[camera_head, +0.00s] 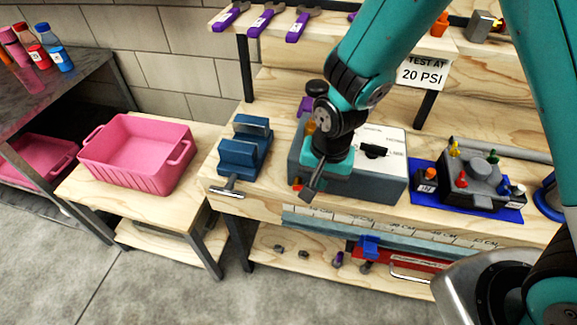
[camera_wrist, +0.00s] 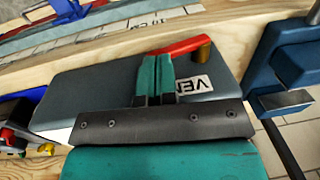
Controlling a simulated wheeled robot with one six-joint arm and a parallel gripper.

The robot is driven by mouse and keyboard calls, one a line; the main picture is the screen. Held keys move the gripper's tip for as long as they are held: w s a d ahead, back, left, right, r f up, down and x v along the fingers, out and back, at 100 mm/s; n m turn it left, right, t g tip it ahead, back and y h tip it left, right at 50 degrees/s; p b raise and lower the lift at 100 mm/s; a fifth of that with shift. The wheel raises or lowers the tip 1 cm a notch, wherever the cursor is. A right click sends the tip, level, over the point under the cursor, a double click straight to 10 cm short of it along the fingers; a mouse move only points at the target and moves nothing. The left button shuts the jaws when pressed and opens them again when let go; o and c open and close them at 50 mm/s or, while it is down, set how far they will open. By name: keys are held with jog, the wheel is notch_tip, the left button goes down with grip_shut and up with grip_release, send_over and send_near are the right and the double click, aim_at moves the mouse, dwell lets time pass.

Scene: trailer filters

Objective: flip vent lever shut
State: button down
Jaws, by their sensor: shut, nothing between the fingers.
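The vent lever (camera_wrist: 182,46) is a red bar on a brass pivot (camera_wrist: 203,50), at the edge of the grey box (camera_wrist: 95,98) beside a partly hidden "VEN" label (camera_wrist: 195,86). In the wrist view it lies roughly along the box edge, slightly tilted, pointing left from the pivot. My gripper (camera_wrist: 155,60) is shut and empty, its teal fingertips right by the lever's free end; I cannot tell if they touch. In the head view, my wrist covers the left part of the box (camera_head: 383,177), and only a bit of red (camera_head: 298,186) shows there.
A blue vise (camera_head: 243,147) stands left of the box. A black fixture with coloured knobs (camera_head: 478,182) sits on a blue mat to the right. A pink bin (camera_head: 140,150) is on the low left table. An overhead shelf (camera_head: 340,32) holds purple-handled tools.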

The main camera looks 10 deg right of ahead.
jog(key=shift+a, duration=0.15)
jog(key=shift+w+a+f, duration=0.25)
jog(key=shift+w+a, duration=0.05)
jog(key=shift+a, duration=0.35)
jog(key=shift+r, duration=0.1)
jog(key=shift+r+p, duration=0.3)
jog(key=shift+p, duration=0.05)
jog(key=r+p, duration=0.2)
jog(key=a+r+p, duration=0.1)
jog(key=r+p, duration=0.1)
jog(key=shift+w+r, duration=0.2)
jog(key=shift+r, duration=0.05)
jog(key=s+d+r+b, duration=0.2)
jog(key=s+d+r, duration=0.1)
jog(key=d+r, duration=0.2)
jog(key=shift+d+b, duration=0.3)
jog(key=shift+d, duration=0.8)
jog(key=shift+r, duration=0.1)
